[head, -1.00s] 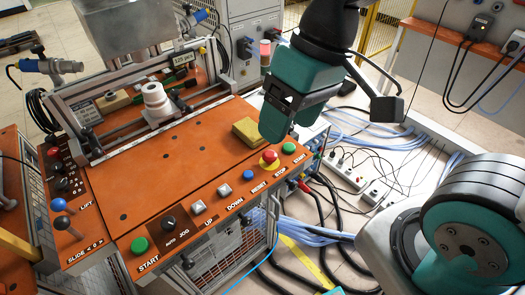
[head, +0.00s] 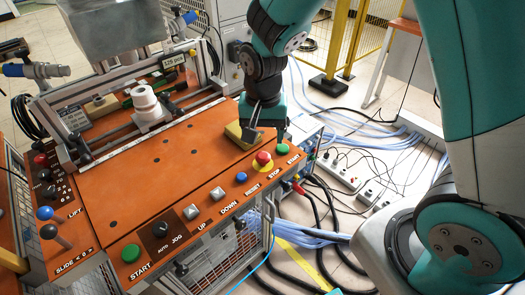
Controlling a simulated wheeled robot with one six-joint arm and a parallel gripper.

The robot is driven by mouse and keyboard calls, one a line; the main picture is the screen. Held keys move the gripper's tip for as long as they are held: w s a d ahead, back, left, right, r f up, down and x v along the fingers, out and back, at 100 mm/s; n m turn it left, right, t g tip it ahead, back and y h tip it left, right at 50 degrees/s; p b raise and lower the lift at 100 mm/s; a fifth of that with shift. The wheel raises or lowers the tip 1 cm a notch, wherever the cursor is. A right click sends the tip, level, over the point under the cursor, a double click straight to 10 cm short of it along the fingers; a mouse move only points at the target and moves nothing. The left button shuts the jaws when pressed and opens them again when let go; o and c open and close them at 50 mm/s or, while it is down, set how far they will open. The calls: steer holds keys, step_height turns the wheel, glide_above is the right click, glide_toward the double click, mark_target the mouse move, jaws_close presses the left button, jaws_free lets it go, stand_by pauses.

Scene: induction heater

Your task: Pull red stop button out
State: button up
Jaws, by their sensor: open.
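The red stop button (head: 263,158) is a mushroom head on a yellow base, near the right end of the front row of controls on the orange panel. A "STOP" label is printed beside it. My gripper (head: 262,138) points down just behind the button, over the area near the yellow block. It is open, and nothing shows between its fingers. It appears apart from the button, though the exact gap is hard to judge from this view.
A green start button (head: 282,149) is close on the right and a blue reset button (head: 241,177) on the left. A yellow block (head: 241,134) lies on the orange panel (head: 140,190) behind. Cables (head: 330,200) lie on the floor at right.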

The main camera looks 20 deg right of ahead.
mark_target(263, 155)
step_height(263, 155, down, 7)
steer(key=shift+r, duration=0.2)
steer(key=shift+c, duration=0.2)
jaws_close()
steer(key=shift+r+p, duration=0.75)
steer(key=shift+r, duration=0.05)
steer(key=shift+f, duration=0.15)
steer(key=shift+o, duration=0.2)
jaws_free()
